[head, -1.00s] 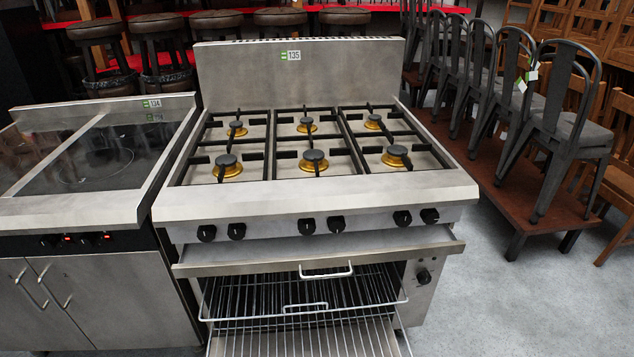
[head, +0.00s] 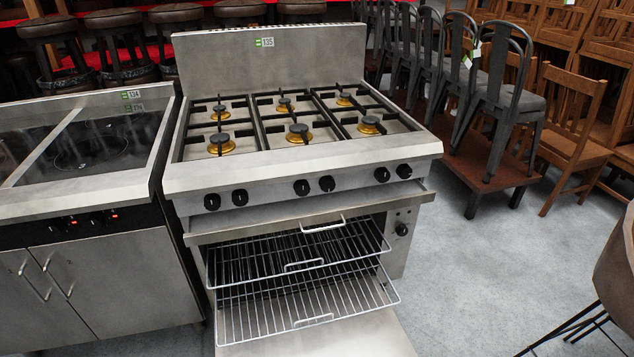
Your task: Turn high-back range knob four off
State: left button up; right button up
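The high-back range (head: 265,60) stands in the middle of the head view, with several gas burners on top and tag 135 on its back panel. A row of black knobs runs along its front panel, in pairs. Counted from the left, knob four (head: 327,184) is the right one of the middle pair. Its neighbour, knob three (head: 302,187), is just to its left. The exact pointer angle of knob four is too small to tell. Neither of my grippers is in view, and nothing touches the knobs.
The oven door is open low in front, with wire racks (head: 310,300) pulled out below the knobs. An induction unit (head: 90,203) stands close on the left. Metal chairs (head: 510,100) stand on a low platform at right. A brown seat (head: 615,265) is at the right edge. Grey floor between is clear.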

aim_at(327, 184)
jog(key=i+l+z, duration=0.85)
jog(key=i, duration=0.15)
